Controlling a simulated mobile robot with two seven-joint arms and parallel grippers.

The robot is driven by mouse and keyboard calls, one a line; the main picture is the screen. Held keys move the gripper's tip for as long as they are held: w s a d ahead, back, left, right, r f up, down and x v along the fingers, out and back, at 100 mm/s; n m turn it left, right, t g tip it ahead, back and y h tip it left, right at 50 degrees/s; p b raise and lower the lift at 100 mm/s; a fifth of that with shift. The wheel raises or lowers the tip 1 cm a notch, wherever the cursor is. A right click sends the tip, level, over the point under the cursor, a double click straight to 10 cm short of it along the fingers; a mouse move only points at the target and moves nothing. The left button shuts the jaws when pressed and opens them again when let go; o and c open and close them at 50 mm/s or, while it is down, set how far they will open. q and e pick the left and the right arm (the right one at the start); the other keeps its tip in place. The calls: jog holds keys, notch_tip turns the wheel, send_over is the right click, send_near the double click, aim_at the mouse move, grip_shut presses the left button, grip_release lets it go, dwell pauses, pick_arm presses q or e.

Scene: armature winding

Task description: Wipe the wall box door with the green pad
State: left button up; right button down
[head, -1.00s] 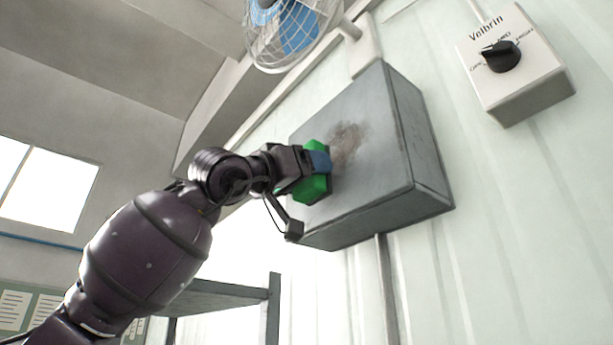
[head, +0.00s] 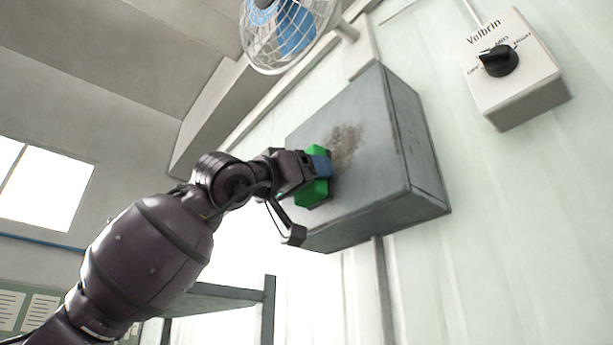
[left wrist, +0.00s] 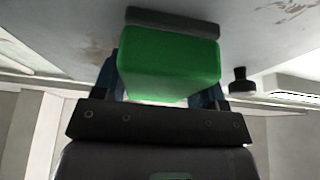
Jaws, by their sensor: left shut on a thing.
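The grey wall box (head: 385,165) is mounted on the pale wall. Its door (head: 362,110) faces left and carries a brown smudge (head: 346,146). My left gripper (head: 318,172) is shut on the green pad (head: 314,192) at the door. In the left wrist view the green pad (left wrist: 170,65) sits between the fingers, close against the grey door surface (left wrist: 240,25); I cannot tell if it is pressing. Brown marks (left wrist: 290,10) show on the door in that view. My right gripper is not in view.
A fan (head: 288,35) hangs above the box. A conduit (head: 383,290) runs down below the box. A grey shelf (head: 225,298) stands at the lower left.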

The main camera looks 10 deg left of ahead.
aim_at(359, 145)
pick_arm(q)
jog(key=shift+w+d, duration=0.2)
jog(key=shift+w, duration=0.1)
jog(key=shift+s, duration=0.15)
jog(key=shift+s+d+b, duration=0.4)
jog(key=shift+s+d, duration=0.5)
jog(key=shift+d, duration=0.2)
jog(key=shift+s+d+b, duration=0.2)
jog(key=shift+s+d, duration=0.25)
jog(key=shift+d, duration=0.25)
jog(key=shift+s+d+b, duration=0.2)
jog(key=shift+s+d, duration=0.25)
jog(key=shift+d, duration=0.25)
jog(key=shift+s+d, duration=0.9)
jog(key=shift+d, duration=0.25)
jog(key=shift+r+p, duration=0.75)
jog(key=shift+r, duration=0.35)
jog(key=shift+w+a, duration=0.1)
